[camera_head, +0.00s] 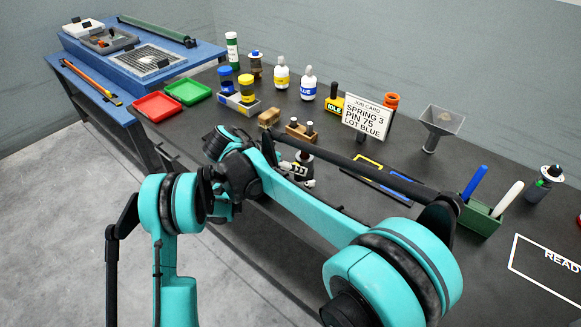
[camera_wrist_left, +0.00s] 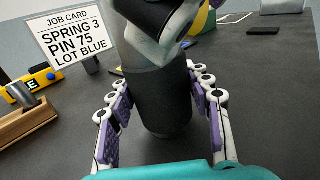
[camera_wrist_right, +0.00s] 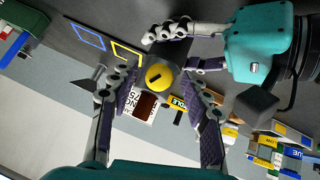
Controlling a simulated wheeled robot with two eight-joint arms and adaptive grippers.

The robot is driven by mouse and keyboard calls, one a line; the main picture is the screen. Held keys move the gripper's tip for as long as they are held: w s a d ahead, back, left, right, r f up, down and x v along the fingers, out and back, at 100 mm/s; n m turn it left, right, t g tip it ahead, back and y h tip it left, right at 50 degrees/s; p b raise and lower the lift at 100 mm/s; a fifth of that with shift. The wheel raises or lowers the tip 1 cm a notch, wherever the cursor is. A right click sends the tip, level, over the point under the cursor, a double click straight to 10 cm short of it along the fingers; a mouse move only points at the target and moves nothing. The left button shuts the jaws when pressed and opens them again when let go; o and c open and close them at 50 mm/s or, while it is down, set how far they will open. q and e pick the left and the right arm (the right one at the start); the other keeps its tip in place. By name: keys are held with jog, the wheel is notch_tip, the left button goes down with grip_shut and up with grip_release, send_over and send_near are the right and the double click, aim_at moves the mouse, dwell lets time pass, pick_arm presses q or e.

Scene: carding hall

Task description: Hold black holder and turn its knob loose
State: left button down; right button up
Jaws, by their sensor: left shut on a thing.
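The black holder (camera_wrist_left: 162,100) stands upright on the dark table, its dark cylindrical body between the fingers of my left gripper (camera_wrist_left: 160,88). That gripper is shut on the holder's body from the side. In the head view, the left gripper (camera_head: 297,170) shows partly behind my arm. The holder's yellow knob (camera_wrist_right: 159,74), a round disc with a dark slot, faces the right wrist camera. My right gripper (camera_wrist_right: 157,88) is open, its fingers apart on either side of the knob with gaps. The holder's top is hidden in the left wrist view.
The job card (camera_head: 367,116) and a funnel stand (camera_head: 440,125) stand behind the holder. A green box (camera_head: 478,218) with sticks is to the right. Bottles, a brown wooden block (camera_head: 301,131), and red (camera_head: 158,106) and green trays (camera_head: 188,92) lie to the left.

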notch_tip(320, 180, up, 10)
dwell(0.6)
pick_arm(q)
jog(key=c, duration=0.6)
grip_release()
